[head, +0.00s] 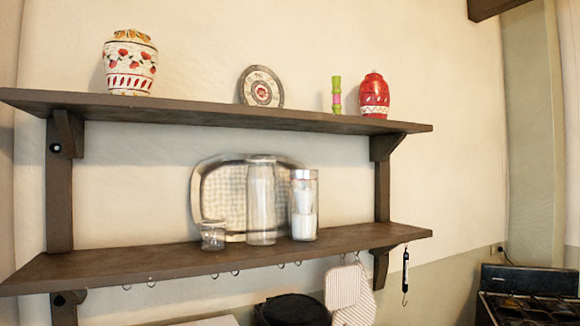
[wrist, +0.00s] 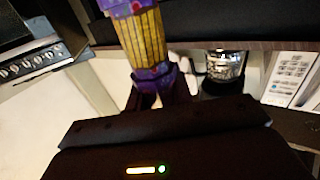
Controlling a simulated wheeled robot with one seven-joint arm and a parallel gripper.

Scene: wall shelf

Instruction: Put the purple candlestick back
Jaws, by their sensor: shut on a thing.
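The purple candlestick (wrist: 143,45), with a yellow ribbed middle and purple ends, shows in the wrist view. My gripper (wrist: 157,97) is shut on its lower purple end as seen there. Its upper part runs out of the top of that view. Neither the gripper nor the purple candlestick shows in the head view. In the head view, the wooden upper shelf (head: 210,112) carries a green and pink stick-like piece (head: 336,95) near its right end.
The upper shelf also holds a patterned white jar (head: 130,65), a round plaque (head: 261,87) and a red vase (head: 374,96). The lower shelf (head: 120,262) holds glass jars (head: 261,200) and a tray (head: 222,190). Bare shelf lies between the white jar and the plaque.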

